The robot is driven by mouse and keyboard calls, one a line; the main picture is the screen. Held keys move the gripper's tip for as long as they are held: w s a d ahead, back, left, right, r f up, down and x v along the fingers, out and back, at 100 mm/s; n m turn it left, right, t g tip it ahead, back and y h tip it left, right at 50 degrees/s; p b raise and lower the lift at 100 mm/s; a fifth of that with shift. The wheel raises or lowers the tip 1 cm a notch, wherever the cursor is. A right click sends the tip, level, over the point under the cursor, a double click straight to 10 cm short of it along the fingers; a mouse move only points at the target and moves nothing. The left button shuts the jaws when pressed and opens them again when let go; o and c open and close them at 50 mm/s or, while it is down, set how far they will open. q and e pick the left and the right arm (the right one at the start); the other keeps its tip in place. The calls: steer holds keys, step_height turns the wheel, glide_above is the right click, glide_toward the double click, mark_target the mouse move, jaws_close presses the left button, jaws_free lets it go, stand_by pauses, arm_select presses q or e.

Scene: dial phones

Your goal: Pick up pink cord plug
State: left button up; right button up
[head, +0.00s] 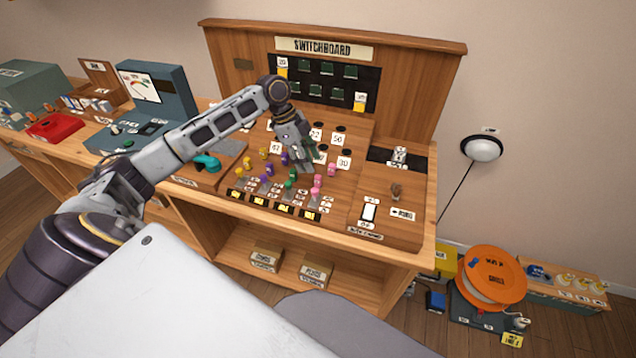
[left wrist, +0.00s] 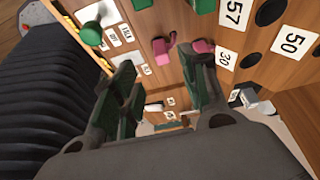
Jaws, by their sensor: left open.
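Two pink cord plugs stand on the switchboard desk, the rear one (head: 332,170) close to the number cards and the front one (head: 316,182) nearer the desk's front edge. My left gripper (head: 307,164) is open and points down just beside them. In the left wrist view one pink plug (left wrist: 160,48) shows between the open fingers (left wrist: 158,75), beyond their tips. Another pink plug (left wrist: 203,46) is close to the right fingertip and partly hidden by it. I cannot tell whether the finger touches it. My right gripper is in neither view.
Green plugs (head: 291,180), purple plugs (head: 267,171) and yellow plugs (head: 240,171) stand to the left on the desk. The upright switchboard panel (head: 405,85) rises behind.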

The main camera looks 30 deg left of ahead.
mark_target(317, 176)
arm_select(q)
steer(key=shift+x, duration=3.95)
steer(key=shift+w+r, duration=0.1)
steer(key=shift+w, duration=0.05)
steer(key=c, duration=1)
